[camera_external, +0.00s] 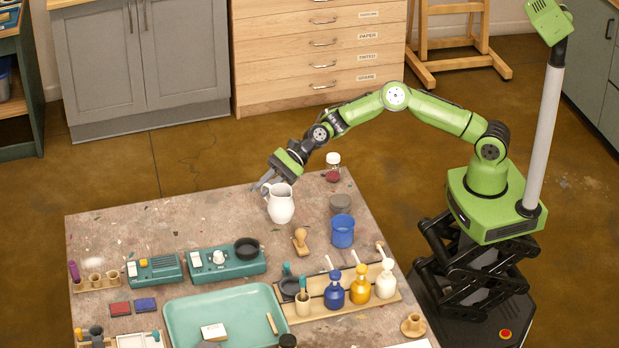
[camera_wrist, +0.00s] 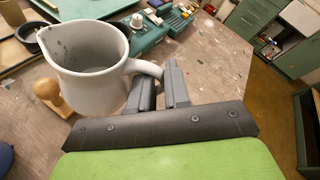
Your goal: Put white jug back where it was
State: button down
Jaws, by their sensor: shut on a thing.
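The white jug (camera_external: 281,205) is at the far part of the table (camera_external: 150,222), upright. It also shows large in the wrist view (camera_wrist: 88,75), where its inside looks empty with a few dark specks near the rim. My gripper (camera_external: 266,186) is shut on the jug's handle, on the left side of the jug in the external view. In the wrist view the two grey fingers (camera_wrist: 165,88) close around the handle. I cannot tell whether the jug's base touches the table or hangs just above it.
Right of the jug stand a grey pot (camera_external: 341,205), a blue cup (camera_external: 343,232) and a jar with a white lid (camera_external: 333,167). A wooden stamp (camera_external: 300,241) and a green device with a black bowl (camera_external: 226,264) are nearer. The table's far left is clear.

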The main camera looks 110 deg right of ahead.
jog(key=s+d+r+m+t+h+p, duration=0.25)
jog(key=s+d+m+h, duration=0.4)
jog(key=d, duration=0.35)
jog(key=shift+n+g+h, duration=0.25)
jog(key=shift+g, duration=0.2)
notch_tip(320, 180, down, 10)
jog(key=shift+d+r+b, duration=0.1)
jog(key=shift+r+b, duration=0.15)
jog(key=shift+b, duration=0.95)
jog(key=shift+r, duration=0.1)
jog(key=c, duration=1.1)
grip_release()
